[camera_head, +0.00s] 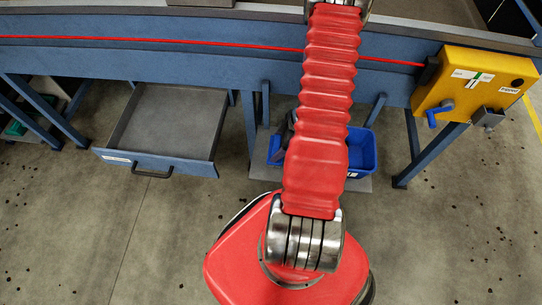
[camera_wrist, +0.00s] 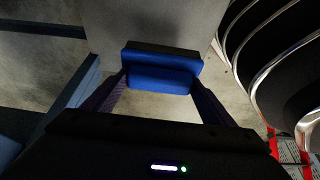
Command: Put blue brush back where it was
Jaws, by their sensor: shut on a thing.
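The blue brush (camera_wrist: 160,72) is a blue block with a dark strip along its upper edge in the wrist view. My gripper (camera_wrist: 160,82) is shut on it, with one dark finger at each side. A pale grey surface and concrete floor show beyond the brush. In the head view my red arm covers the middle, and the brush cannot be made out there. An open drawer (camera_head: 166,125) under the blue machine frame stands left of my arm and looks empty.
A blue bin (camera_head: 361,152) sits on a low grey shelf (camera_head: 355,184) behind my arm, partly hidden. A yellow box (camera_head: 465,88) with a blue handle is mounted at the right. Blue frame legs (camera_head: 428,155) stand below the machine. Open concrete floor lies in front.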

